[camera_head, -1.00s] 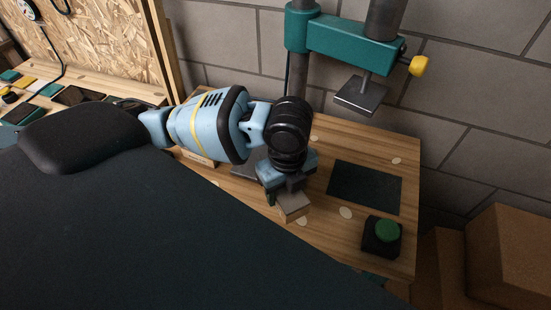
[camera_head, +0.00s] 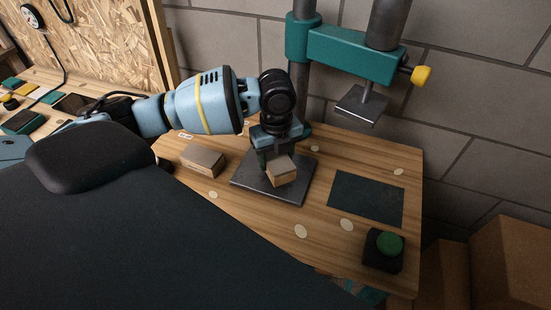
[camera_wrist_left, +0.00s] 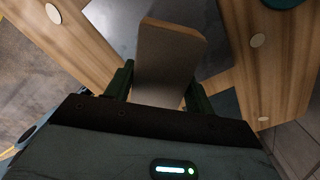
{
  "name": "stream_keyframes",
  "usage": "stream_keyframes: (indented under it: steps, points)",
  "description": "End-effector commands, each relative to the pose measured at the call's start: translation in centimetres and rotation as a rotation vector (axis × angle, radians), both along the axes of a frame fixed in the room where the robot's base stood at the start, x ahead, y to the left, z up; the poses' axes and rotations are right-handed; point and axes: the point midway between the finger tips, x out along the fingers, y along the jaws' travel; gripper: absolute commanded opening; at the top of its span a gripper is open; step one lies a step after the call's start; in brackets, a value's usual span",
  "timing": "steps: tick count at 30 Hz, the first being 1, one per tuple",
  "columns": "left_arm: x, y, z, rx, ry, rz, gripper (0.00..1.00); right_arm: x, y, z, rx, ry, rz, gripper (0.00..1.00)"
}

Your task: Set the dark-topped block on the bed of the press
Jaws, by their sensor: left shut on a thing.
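My left gripper (camera_head: 275,157) is shut on a small wooden block (camera_head: 283,172) with a brownish top and paler sides. It holds the block over the press bed (camera_head: 293,194), a flat grey metal plate at the foot of the column. I cannot tell whether the block touches the plate. In the left wrist view the block (camera_wrist_left: 168,55) sits between the fingers, with part of the plate (camera_wrist_left: 115,20) behind it. A second block (camera_head: 203,160), with a brownish top, lies on the bench left of the plate. My right gripper is not in view.
The press's green arm (camera_head: 350,52) and small ram plate (camera_head: 361,105) hang above and to the right. A dark mat (camera_head: 366,198) and a green button box (camera_head: 384,251) occupy the bench's right side. Bare wood lies in front of the plate.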

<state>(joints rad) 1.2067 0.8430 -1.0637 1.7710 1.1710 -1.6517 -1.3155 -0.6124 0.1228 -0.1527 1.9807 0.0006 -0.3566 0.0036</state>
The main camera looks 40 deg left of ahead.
Motion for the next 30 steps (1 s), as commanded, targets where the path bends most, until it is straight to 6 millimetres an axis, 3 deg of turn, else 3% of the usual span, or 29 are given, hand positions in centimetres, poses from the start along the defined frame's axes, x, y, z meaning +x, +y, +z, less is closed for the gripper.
stream_keyframes:
  steps: [14,21,30]
  points:
    - [1.9,1.8,-0.2,0.0,0.0,0.001,0.28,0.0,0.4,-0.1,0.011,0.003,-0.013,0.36]
    - [1.8,1.7,-3.5,0.001,0.001,-0.001,0.28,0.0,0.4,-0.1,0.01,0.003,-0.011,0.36]
    - [1.9,1.7,-3.7,0.0,-0.001,-0.001,0.28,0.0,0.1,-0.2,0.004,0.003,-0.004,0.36]
